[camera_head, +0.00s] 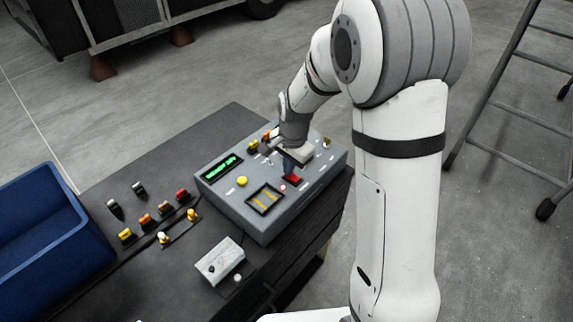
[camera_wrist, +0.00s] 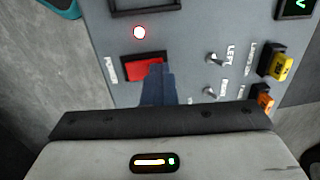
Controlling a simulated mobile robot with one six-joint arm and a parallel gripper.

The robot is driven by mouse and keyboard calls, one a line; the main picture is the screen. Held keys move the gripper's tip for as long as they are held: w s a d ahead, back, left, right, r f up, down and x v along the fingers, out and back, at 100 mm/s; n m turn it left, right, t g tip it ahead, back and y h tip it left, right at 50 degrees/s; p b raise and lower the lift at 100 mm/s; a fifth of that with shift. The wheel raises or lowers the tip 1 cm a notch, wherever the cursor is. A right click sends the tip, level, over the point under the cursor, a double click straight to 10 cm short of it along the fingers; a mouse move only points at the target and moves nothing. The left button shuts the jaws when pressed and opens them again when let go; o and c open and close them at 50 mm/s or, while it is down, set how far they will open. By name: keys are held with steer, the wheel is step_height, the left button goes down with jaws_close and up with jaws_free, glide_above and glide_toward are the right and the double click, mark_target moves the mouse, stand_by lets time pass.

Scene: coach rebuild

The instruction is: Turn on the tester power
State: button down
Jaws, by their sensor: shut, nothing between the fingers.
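The tester is a grey box (camera_head: 227,208) on the dark bench, with a green-lit display (camera_head: 222,167) on its sloping top. Its red power switch (camera_head: 293,180) also shows in the wrist view (camera_wrist: 140,66), in a black frame beside the lettering "POWER". A small round light (camera_wrist: 139,32) near the switch glows red with a white centre. My gripper (camera_wrist: 157,72) is shut and empty. Its fingertips overlap the right part of the switch in the wrist view and hide some of it. I cannot tell whether they touch it.
Two toggle switches (camera_wrist: 213,58) and a yellow connector (camera_wrist: 279,66) are right of the switch in the wrist view. A blue bin (camera_head: 50,240), several coloured connectors (camera_head: 163,208) and a small white box (camera_head: 220,262) are on the bench. A ladder (camera_head: 500,80) stands at right.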

steer(key=shift+a+f, duration=0.1)
steer(key=shift+a, duration=0.2)
steer(key=shift+d, duration=0.1)
steer(key=shift+s+d+r, duration=0.35)
steer(key=shift+s+d, duration=0.15)
step_height(320, 180, up, 14)
steer(key=w+a+p, duration=0.1)
steer(key=shift+w+a, duration=0.2)
steer(key=shift+f, duration=0.1)
stand_by(0.5)
